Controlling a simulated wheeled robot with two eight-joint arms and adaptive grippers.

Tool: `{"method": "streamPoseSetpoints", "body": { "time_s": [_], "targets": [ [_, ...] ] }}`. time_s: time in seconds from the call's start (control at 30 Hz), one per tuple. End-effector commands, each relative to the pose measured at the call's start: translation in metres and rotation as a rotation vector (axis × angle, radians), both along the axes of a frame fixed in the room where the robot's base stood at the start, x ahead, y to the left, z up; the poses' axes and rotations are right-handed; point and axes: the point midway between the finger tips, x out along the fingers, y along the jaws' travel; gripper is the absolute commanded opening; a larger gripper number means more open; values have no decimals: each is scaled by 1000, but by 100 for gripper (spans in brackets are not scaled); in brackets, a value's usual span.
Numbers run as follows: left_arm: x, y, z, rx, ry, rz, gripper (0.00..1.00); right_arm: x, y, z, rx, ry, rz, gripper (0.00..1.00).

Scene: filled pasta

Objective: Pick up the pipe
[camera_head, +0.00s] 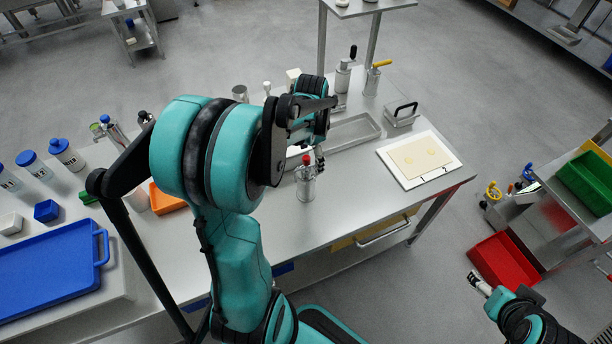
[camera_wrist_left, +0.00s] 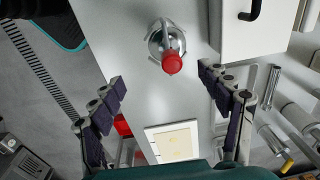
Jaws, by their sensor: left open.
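A metal cylinder with a red top (camera_head: 306,184) stands upright on the steel table, near its front edge; I take it for the pipe, though I cannot be sure. In the left wrist view the same red-topped cylinder (camera_wrist_left: 172,62) shows between the finger lines, with curved metal arms beside its top. My left gripper (camera_head: 318,155) is just behind and above it. In the wrist view its dark-padded fingers (camera_wrist_left: 162,76) are spread apart with nothing held; I see no contact. My right gripper (camera_head: 479,284) is at the lower right, away from the table, small and unclear.
A shallow metal tray (camera_head: 374,121) lies behind the cylinder. A white board (camera_head: 440,171) with a yellow sheet lies to the right. Handled metal cylinders (camera_head: 343,78) stand at the back. A blue tray (camera_head: 45,270) is at left. A red bin (camera_head: 505,260) stands right of the table.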

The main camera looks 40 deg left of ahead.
Motion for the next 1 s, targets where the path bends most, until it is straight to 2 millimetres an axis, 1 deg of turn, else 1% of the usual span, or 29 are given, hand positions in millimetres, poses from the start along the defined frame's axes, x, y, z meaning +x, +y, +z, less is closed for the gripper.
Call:
{"method": "streamPoseSetpoints", "body": {
  "time_s": [0.03,0.1,0.2,0.47,0.7,0.83,1.0],
  "targets": [
    [1,8,0,-7,17,-10,77,0,0,7,0,0,0,76],
    [2,16,-5,-14,36,-30,77,0,0,9,0,0,0,76],
    [2,22,-13,-21,51,-45,77,0,0,9,0,0,0,76],
    [2,21,-45,-22,54,-50,77,0,0,-1,0,0,0,76],
    [3,20,-81,-22,53,-49,77,0,0,-14,0,0,0,76],
    [2,19,-89,-22,53,-49,77,0,0,-15,0,0,0,76],
    [2,19,-89,-22,53,-49,77,0,0,-14,0,0,0,76]
  ]
}}
